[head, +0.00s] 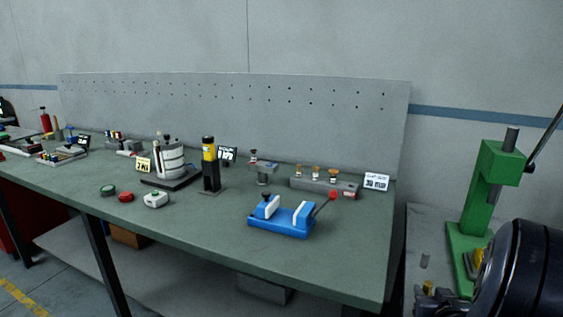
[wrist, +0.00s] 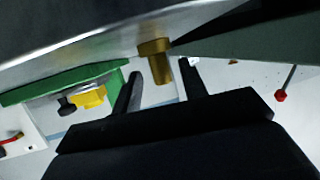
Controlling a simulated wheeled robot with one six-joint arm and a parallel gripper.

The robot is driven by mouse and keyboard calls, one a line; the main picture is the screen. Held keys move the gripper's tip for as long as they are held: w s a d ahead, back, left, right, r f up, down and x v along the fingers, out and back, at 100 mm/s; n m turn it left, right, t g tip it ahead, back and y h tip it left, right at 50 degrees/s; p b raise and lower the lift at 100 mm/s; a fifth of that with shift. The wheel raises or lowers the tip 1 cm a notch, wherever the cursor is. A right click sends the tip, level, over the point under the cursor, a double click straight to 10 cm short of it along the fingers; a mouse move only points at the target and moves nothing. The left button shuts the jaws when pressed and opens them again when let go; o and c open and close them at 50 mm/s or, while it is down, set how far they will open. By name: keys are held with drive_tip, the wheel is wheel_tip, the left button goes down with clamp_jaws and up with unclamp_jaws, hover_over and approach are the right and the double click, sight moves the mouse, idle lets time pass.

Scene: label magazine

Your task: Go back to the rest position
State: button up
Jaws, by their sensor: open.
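My gripper (wrist: 160,72) shows in the wrist view, its two black fingers spread apart. A brass pin with a wider head (wrist: 155,62) appears between the fingertips, against a grey surface. The view is turned over, and I cannot tell how far the pin is from the fingers. I see no finger touching it. In the head view my dark arm fills the lower right corner, and the jaws cannot be made out clearly there.
A green press (head: 467,215) stands beside my arm on a grey bench (head: 418,225). On the green workbench (head: 330,262) sit a blue fixture (head: 283,222), a label magazine (head: 172,160), a black-and-yellow post (head: 210,165) and several small parts. The bench's front right is clear.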

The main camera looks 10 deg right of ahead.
drive_tip(key=x, duration=0.4)
drive_tip(key=shift+w+f, duration=0.25)
drive_tip(key=shift+w, duration=0.05)
drive_tip(key=shift+w+d+r, duration=0.1)
drive_tip(key=shift+r, duration=1.1)
